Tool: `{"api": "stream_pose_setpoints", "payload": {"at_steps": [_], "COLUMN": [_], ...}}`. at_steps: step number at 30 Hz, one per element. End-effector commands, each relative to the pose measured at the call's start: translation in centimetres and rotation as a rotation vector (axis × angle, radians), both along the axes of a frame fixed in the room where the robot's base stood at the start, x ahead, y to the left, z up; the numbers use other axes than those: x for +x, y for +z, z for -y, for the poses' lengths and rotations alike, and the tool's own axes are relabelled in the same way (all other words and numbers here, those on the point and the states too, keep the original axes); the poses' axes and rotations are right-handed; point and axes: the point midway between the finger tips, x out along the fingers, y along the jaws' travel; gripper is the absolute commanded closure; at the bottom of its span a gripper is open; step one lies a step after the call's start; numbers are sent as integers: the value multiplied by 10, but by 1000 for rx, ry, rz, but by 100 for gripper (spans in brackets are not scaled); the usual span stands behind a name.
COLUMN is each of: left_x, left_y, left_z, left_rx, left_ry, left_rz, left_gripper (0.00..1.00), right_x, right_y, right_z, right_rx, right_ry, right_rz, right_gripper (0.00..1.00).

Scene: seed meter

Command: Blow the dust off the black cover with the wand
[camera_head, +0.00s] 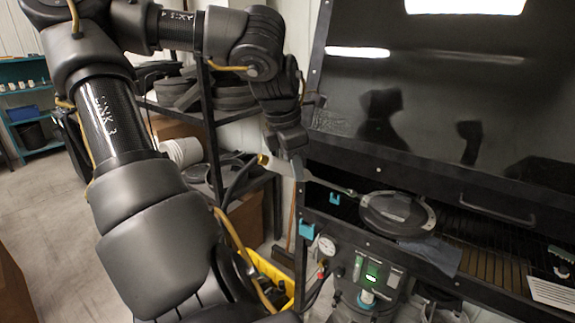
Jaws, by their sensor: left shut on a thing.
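The black cover (378,224) is a round dark disc lying on the bench under the raised hood. A paler patch, perhaps dust, shows near its middle. My left gripper (296,168) is left of the cover and a little above it, shut on the wand (325,183). The wand is a thin grey tube with a brass fitting at its left end. A dark hose hangs from that end. The wand slopes down to the right, and its tip is close to the cover's left edge; I cannot tell whether they touch. My right gripper is not in view.
A grey cloth (432,254) hangs over the bench edge beside the cover. The dark hood panel (430,90) rises behind. A gauge (326,246) and a green-lit switch are below. A yellow bin (270,272) stands on the floor, and shelves with dark discs stand at the left.

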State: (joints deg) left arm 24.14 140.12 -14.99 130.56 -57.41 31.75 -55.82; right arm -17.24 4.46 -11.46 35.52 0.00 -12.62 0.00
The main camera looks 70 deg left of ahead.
Motion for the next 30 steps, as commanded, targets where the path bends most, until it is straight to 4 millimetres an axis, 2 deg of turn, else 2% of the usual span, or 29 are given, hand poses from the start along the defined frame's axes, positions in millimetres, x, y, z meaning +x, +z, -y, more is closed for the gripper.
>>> {"api": "stream_pose_setpoints", "payload": {"at_steps": [1, 18, 24, 30], "left_x": [7, 79, 105, 130], "left_y": [-8, -53, -68, -81], "left_z": [0, -1, -1, -1], "left_rx": [-1, 1, 1, 0], "left_ry": [0, -1, -2, 0], "left_rz": [-1, 0, 0, 0], "left_gripper": [94, 94, 94, 94], "right_x": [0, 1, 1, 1], "right_y": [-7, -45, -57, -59], "right_z": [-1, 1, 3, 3], "right_rx": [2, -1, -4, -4], "right_ry": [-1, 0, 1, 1], "right_rz": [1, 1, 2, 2], "right_gripper": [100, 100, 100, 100]}}
